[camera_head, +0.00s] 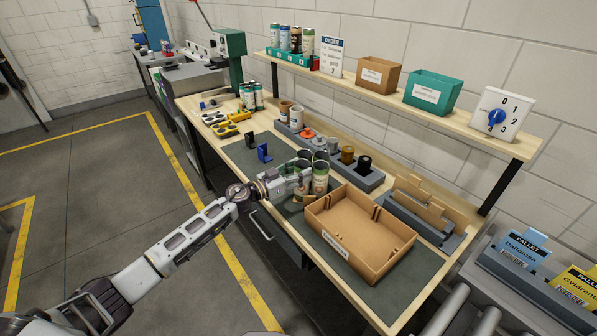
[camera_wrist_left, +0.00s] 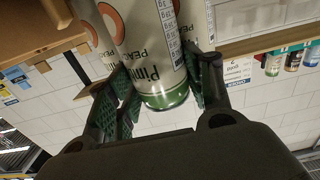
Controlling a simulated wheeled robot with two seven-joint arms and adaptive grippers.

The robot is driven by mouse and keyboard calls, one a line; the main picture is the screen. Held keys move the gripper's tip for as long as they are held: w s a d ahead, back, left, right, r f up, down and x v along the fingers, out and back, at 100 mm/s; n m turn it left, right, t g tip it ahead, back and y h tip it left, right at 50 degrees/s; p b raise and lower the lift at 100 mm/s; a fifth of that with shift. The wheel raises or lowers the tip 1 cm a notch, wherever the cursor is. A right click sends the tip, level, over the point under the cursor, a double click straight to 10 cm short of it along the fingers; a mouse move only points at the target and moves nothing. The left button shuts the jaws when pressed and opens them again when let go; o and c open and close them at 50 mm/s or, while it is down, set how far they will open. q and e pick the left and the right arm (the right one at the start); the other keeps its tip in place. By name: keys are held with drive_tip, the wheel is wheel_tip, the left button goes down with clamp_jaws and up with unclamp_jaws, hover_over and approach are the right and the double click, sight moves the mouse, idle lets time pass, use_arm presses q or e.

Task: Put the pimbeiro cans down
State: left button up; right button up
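My left gripper (camera_head: 305,184) reaches in from the left over the workbench. Its fingers close around a pimbeiro can (camera_head: 320,181), beside the near-left corner of the tan box. In the left wrist view, the white can with a green band (camera_wrist_left: 165,90) sits between both dark green finger pads (camera_wrist_left: 160,88). A second can of the same design (camera_wrist_left: 100,22) shows partly behind it. Several cans stand close together in the head view, partly hidden by the gripper. Whether the held can touches the bench mat I cannot tell. My right gripper is not in view.
An empty tan box (camera_head: 337,251) with a label lies right of the cans. A grey tray with colored pots (camera_head: 348,155) stands behind. A shelf (camera_head: 462,130) with bins and a dial overhangs the back. The dark mat (camera_head: 238,153) has bare room left of the gripper.

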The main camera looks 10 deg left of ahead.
use_arm(q)
drive_tip(key=shift+o, duration=1.3)
drive_tip(key=shift+r, duration=0.15)
drive_tip(key=shift+v, duration=2.25)
drive_tip(key=b+v, duration=0.1)
drive_tip(key=v, duration=0.6)
drive_tip(key=shift+s+a, duration=0.2)
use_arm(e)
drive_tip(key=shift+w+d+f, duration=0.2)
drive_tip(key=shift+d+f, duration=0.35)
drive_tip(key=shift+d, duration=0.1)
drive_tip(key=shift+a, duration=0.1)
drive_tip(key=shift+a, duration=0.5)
